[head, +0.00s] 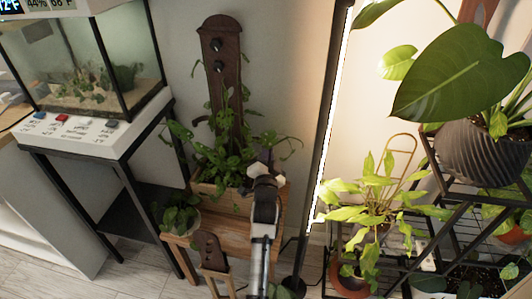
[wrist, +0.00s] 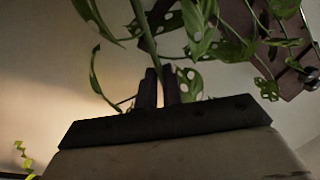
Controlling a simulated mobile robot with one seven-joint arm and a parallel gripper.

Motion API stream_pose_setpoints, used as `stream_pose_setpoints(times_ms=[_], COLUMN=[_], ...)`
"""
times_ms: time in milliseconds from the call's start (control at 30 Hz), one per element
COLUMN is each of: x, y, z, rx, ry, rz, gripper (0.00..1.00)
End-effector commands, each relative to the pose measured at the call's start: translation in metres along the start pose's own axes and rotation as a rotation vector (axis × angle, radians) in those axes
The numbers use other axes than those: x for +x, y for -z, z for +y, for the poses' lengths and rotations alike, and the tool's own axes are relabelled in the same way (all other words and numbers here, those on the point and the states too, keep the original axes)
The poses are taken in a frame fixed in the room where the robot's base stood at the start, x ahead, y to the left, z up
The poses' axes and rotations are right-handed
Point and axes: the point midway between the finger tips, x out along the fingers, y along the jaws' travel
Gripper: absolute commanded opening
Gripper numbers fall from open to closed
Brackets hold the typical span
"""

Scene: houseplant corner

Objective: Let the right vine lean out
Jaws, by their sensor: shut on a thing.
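A leafy green plant with several vines (head: 225,150) grows from a wooden planter box (head: 238,200) against a tall dark wooden board (head: 222,60) with round dark knobs. A right-hand vine (head: 285,143) reaches out to the right of the board. My gripper (wrist: 160,88) is at the right side of the plant, with its two dark fingers close together on a green vine stem (wrist: 143,28). The stem rises up and left from between the fingers, with split leaves around it.
A glass tank (head: 95,70) on a white-topped black stand is at left. A dark upright post (head: 325,120) with a bright strip stands close to the right. Beyond it, a black rack (head: 455,215) holds several potted plants. A small pot plant (head: 180,215) sits at front left.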

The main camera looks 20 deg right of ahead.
Motion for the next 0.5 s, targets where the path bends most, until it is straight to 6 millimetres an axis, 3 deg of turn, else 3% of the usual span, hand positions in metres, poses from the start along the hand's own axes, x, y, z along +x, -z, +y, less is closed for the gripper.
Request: stream_pose_setpoints(times_ms=[267, 300, 400, 500], x=[-0.0001, -0.0001, -0.0001, 0.0000], y=[-0.0002, -0.0003, -0.0003, -0.0003], z=[-0.0001, -0.0002, -0.0002, -0.0003], rx=[-0.001, -0.001, -0.001, -0.001], ry=[0.000, 0.000, 0.000, 0.000], rz=[0.000, -0.001, -0.001, -0.001], gripper=[0.00, 0.13, 0.26, 0.30])
